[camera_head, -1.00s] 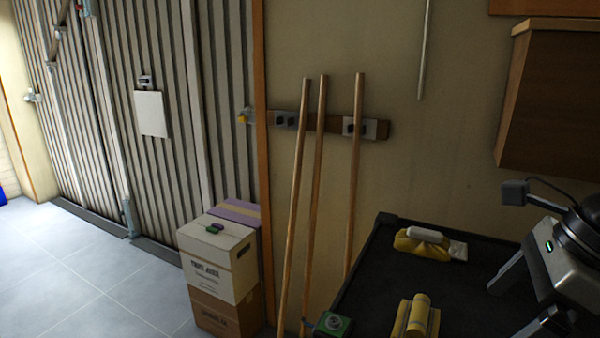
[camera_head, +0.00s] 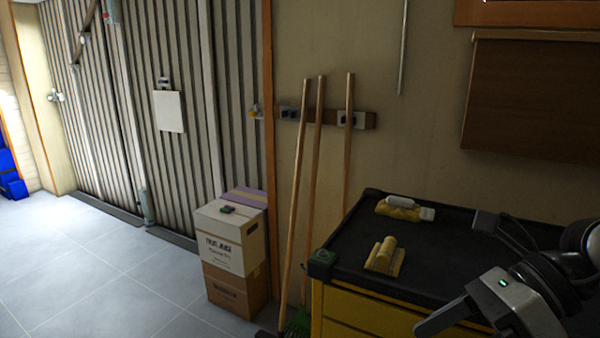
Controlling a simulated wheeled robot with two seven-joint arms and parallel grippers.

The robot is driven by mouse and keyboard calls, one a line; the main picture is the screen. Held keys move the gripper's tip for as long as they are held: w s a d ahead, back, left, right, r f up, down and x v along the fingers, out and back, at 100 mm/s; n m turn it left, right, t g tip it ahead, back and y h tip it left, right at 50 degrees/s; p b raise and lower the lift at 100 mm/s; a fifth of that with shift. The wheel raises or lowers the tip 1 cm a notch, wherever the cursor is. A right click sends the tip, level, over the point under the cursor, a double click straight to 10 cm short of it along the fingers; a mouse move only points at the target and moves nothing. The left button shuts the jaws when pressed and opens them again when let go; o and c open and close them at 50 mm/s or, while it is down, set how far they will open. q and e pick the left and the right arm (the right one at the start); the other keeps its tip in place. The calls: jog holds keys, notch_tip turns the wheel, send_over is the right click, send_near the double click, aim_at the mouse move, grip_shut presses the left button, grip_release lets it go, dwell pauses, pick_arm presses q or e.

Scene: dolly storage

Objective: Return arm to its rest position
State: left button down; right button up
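My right gripper (camera_head: 440,320) comes in from the lower right, in front of the black-topped yellow cart. One dark finger shows, pointing left; the other is not clearly seen, so its opening cannot be told. I see nothing held in the visible part. The wrist, with a small green light, and dark joints fill the lower right corner. My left gripper is not in view.
The yellow cart (camera_head: 365,312) carries a yellow item with a white roll (camera_head: 400,207) and a yellow bundle (camera_head: 385,256). Stacked boxes (camera_head: 232,240) and leaning poles (camera_head: 312,180) stand left of it. A brown cabinet (camera_head: 535,100) hangs above. Floor at left is clear.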

jog(key=w+a+r+m+t+y, duration=0.2)
jog(key=a+r+m+t+y, duration=0.15)
jog(key=a+m+y, duration=0.55)
jog(key=w+d+f+m+t+h, duration=0.2)
jog(key=d+f+m+t+h, duration=0.2)
jog(key=f+m+t+h, duration=0.8)
jog(key=w+d+f+m+t+h, duration=0.15)
jog(key=d+f+m, duration=0.4)
jog(key=m, duration=1.25)
jog(key=s+a+f+m+g+h, duration=0.1)
jog(key=s+f+m+g, duration=0.2)
jog(key=f, duration=0.4)
jog(key=s+a+f+m+g+h, duration=0.1)
jog(key=s+a+f+m+g, duration=0.1)
jog(key=s+f, duration=0.4)
notch_tip(320, 180, down, 2)
jog(key=shift+s+a+f+m+g+h, duration=0.2)
jog(key=shift+a+m+g+h, duration=0.25)
jog(key=shift+g, duration=0.45)
jog(key=shift+d, duration=0.15)
